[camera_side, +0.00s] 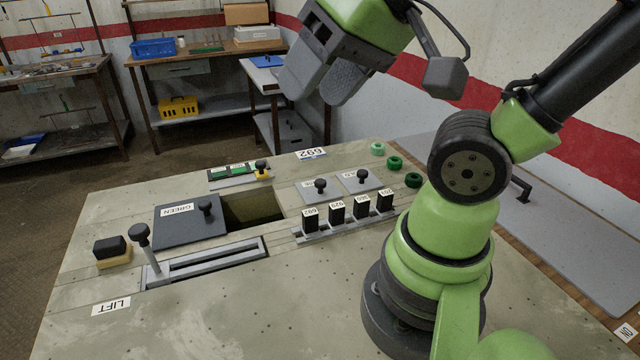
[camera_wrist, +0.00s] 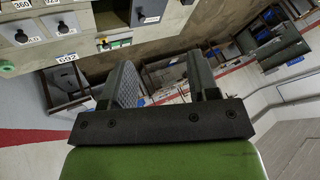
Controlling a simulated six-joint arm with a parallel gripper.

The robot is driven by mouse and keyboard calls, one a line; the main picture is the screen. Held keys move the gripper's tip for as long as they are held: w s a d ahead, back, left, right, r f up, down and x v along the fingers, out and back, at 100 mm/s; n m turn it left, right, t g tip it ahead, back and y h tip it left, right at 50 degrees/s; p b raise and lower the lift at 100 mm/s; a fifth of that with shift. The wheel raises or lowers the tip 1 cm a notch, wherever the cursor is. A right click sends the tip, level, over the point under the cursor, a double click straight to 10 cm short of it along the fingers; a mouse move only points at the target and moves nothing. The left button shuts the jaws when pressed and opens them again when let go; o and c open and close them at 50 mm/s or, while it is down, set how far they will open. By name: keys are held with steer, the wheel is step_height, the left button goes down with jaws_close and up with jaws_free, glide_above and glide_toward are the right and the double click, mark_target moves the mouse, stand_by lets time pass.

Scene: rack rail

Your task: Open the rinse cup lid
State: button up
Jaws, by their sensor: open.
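Two small grey lids with black knobs sit side by side in the table panel, a left one (camera_side: 311,197) and a right one (camera_side: 373,187). Both lie flat in the panel; their small labels are too small to read, so I cannot tell which is the rinse cup lid. Both also show at the upper left of the wrist view, one with its knob (camera_wrist: 63,27) and the other with its knob (camera_wrist: 21,36). My gripper (camera_side: 318,90) is open and empty, high above the far side of the table, well apart from both lids.
A dark lid marked GREEN (camera_side: 180,226) lies beside an open pit (camera_side: 262,208). Several black labelled blocks (camera_side: 337,212) stand in a rack in front of the small lids. A lever (camera_side: 146,250) rises near the LIFT label. Green rings (camera_side: 395,163) lie at right.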

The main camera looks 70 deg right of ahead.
steer(key=w+d+f+m+g+h, duration=0.2)
steer(key=w+d+m, duration=0.1)
steer(key=w+d, duration=0.35)
steer(key=m+g, duration=0.5)
steer(key=m, duration=0.1)
glide_above(320, 181)
step_height(320, 181, down, 18)
steer(key=r, duration=0.1)
step_height(320, 181, down, 10)
steer(key=shift+f, duration=0.15)
